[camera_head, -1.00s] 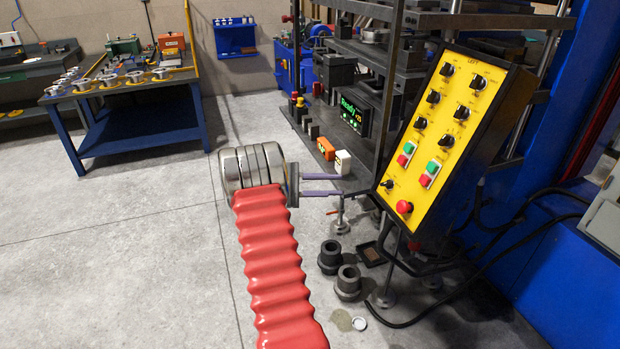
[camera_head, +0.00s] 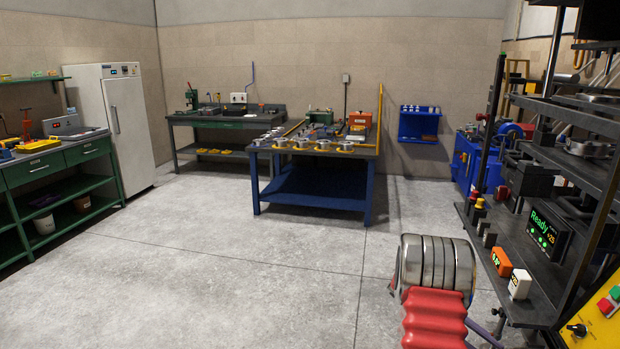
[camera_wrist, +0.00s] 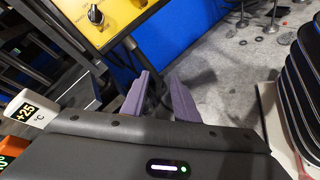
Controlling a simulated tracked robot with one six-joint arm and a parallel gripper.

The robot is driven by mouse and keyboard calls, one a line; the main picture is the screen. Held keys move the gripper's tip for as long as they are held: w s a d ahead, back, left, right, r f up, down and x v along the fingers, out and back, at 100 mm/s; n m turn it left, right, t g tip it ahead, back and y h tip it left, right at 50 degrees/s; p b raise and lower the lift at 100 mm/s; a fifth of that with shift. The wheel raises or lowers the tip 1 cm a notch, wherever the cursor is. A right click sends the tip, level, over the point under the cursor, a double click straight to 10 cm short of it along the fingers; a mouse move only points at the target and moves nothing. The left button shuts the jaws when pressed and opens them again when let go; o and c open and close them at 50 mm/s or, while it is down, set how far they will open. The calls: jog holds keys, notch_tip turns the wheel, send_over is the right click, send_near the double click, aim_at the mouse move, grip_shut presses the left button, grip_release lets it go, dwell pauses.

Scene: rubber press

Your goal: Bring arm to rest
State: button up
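My gripper (camera_wrist: 161,84) shows in the wrist view as two purple fingers standing apart, with nothing held between them. In the head view, my red ribbed arm sleeve and silver wrist are at the lower right. The gripper is close to the press side, near the yellow control panel (camera_head: 602,312), which also shows at the top of the wrist view (camera_wrist: 112,22).
The dark press rack (camera_head: 560,300) is close to the right of my arm, with an orange box (camera_head: 501,262) and a white box (camera_head: 520,284) on its edge. A blue table (camera_head: 310,190), green bench (camera_head: 62,160) and white fridge (camera_head: 125,125) stand further off. The middle floor is clear.

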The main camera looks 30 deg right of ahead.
jog(key=w+a+r+t+y, duration=0.1)
jog(key=w+a+r+t, duration=0.2)
jog(key=a, duration=0.7)
jog(key=w+a+r+t+y, duration=0.15)
jog(key=a+t, duration=0.25)
jog(key=a, duration=0.7)
jog(key=w+a+r+t+y, duration=0.1)
jog(key=w+a+r+t, duration=0.25)
jog(key=a, duration=0.65)
jog(key=s+a+r+n+t+y, duration=0.1)
jog(key=a+r, duration=0.4)
jog(key=a, duration=0.5)
jog(key=s+a+r+n+t+y, duration=0.1)
jog(key=s+a+r+t, duration=0.2)
jog(key=a+r+t, duration=0.3)
jog(key=a, duration=0.5)
jog(key=shift+a, duration=0.3)
jog(key=shift+r+y, duration=0.1)
jog(key=shift+y, duration=0.15)
